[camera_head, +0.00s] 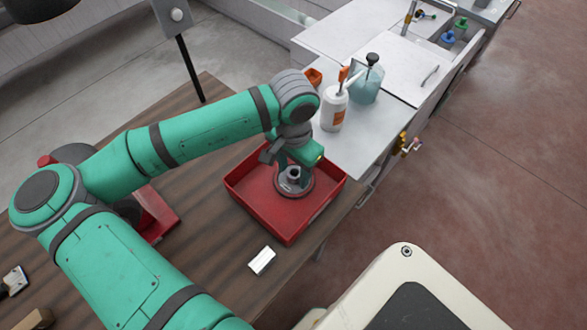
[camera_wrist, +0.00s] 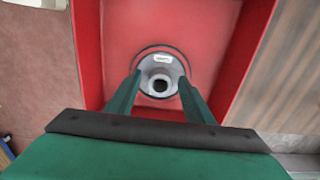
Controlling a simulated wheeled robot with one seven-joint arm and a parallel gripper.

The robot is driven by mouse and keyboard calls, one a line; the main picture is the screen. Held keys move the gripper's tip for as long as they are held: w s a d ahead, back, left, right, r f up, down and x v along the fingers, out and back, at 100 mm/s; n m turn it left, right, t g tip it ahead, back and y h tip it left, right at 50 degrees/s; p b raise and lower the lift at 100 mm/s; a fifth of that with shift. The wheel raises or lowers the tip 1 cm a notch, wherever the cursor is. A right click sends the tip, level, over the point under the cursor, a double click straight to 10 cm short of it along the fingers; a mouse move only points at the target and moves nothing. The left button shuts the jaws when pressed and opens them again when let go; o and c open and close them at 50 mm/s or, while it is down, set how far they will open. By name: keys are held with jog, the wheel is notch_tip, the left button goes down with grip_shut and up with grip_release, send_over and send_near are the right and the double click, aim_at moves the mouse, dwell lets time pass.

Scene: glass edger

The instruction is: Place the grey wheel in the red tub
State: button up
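The grey wheel (camera_head: 293,188) is inside the red tub (camera_head: 252,206), towards its far right part, with its round hub facing up. In the wrist view the wheel (camera_wrist: 161,61) lies between my two fingertips against the red floor of the tub (camera_wrist: 118,30). My gripper (camera_head: 296,166) points down into the tub. In the wrist view my gripper (camera_wrist: 160,80) has a finger against each side of the hub, and it looks shut on the wheel. Whether the wheel's underside touches the tub floor is hard to tell.
The tub stands on a brown wooden table (camera_head: 215,250). A small white block (camera_head: 262,261) lies in front of it. A cream machine (camera_head: 400,290) is at lower right.

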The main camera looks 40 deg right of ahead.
jog(key=shift+r, duration=0.1)
notch_tip(320, 180, up, 12)
dwell(0.5)
jog(key=shift+w, duration=0.1)
dwell(0.4)
